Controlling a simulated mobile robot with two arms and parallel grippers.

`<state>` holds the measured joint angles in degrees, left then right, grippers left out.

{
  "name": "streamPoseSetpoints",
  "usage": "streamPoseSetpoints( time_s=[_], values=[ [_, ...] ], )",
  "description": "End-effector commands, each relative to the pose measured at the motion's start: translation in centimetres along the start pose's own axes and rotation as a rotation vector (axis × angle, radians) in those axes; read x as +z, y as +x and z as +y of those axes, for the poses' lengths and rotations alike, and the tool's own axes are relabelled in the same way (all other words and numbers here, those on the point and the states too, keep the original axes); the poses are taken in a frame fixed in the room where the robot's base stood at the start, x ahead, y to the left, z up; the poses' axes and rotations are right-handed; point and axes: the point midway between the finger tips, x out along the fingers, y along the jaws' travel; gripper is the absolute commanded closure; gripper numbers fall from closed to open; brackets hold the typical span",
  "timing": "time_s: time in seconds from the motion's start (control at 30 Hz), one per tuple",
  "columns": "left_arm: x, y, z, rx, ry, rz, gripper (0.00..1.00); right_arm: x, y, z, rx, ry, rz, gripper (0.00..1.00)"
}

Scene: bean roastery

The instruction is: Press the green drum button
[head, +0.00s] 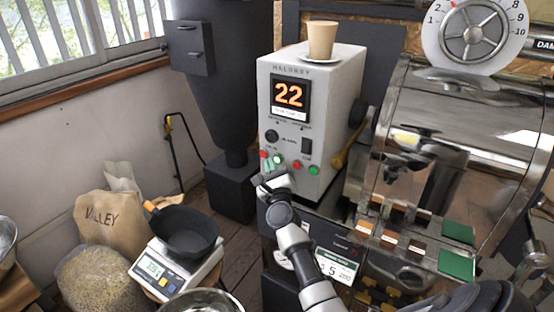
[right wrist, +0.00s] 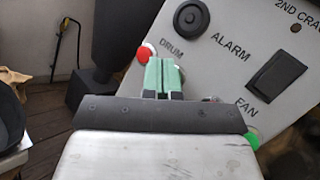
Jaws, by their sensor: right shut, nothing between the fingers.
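The grey-white control box (head: 335,90) carries a row of red and green buttons low on its front. The green drum button (head: 277,158) is beside the red drum button (head: 263,154), which also shows in the right wrist view (right wrist: 146,52). My right gripper (head: 269,166) is shut and empty, its green fingertips at the panel just below the green drum button. In the right wrist view the fingertips (right wrist: 164,66) are right of the red button, under the DRUM label, and hide the green drum button. I cannot tell whether they touch it. My left gripper is not in view.
The green fan button (head: 314,169) and another red button (head: 296,163) are to the right on the same row. A paper cup (head: 322,40) stands on the box. The glass-fronted roaster (head: 450,130) is at the right. A scale (head: 165,268) bears a black pan (head: 185,232).

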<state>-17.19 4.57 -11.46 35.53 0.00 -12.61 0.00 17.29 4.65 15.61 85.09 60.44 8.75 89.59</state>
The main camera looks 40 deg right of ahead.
Motion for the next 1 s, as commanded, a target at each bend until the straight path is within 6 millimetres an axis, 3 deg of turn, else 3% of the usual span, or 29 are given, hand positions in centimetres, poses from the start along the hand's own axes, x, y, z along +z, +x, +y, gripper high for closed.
streamPoseSetpoints(
  time_s=[0.47,1.0],
  values=[
    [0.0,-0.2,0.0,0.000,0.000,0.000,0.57,0.4,-0.4,0.3,0.000,0.001,-0.001,1.00],
    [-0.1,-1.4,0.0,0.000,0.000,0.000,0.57,2.8,-3.6,2.7,-0.001,0.001,-0.001,1.00]
  ],
)
